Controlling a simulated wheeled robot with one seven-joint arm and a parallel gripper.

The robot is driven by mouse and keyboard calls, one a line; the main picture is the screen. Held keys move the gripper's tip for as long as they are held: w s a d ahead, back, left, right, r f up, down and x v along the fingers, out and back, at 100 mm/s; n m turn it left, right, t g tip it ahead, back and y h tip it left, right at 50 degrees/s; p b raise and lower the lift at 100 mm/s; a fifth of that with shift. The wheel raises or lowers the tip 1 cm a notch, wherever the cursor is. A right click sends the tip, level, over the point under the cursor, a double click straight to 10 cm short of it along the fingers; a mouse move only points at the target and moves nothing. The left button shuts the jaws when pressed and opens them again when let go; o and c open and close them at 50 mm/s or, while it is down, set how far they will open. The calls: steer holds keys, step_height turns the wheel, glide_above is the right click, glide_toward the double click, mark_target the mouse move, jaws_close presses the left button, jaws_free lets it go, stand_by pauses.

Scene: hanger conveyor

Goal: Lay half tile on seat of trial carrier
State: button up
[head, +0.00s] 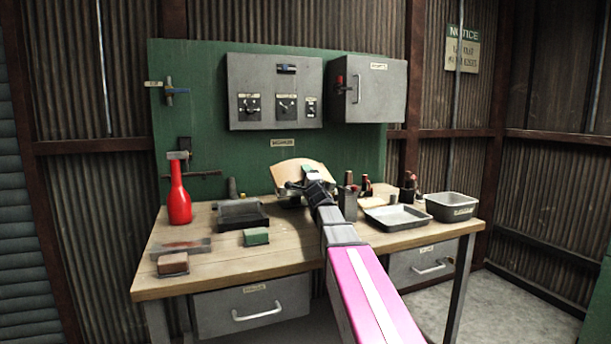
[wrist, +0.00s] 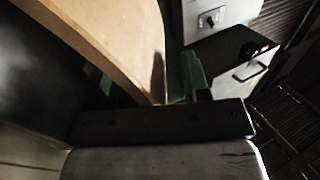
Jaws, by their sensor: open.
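A tan, curved-edged piece, which looks like the half tile (head: 297,170), is at the back middle of the bench. It appears large at upper left in the wrist view (wrist: 112,38). Grey metal just below it (head: 288,204) may be the trial carrier; its seat cannot be made out behind my arm. My gripper (head: 302,187) is open, close in front of the tan piece and overlapping its lower edge. I cannot tell whether they touch. A dark bar and a pale worn block cross the bottom of the wrist view.
A green back panel (head: 205,120) with grey boxes stands behind. The front middle is fairly clear.

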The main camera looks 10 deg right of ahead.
steer(key=v, duration=1)
steer(key=shift+s, duration=0.3)
steer(key=shift+f, duration=0.1)
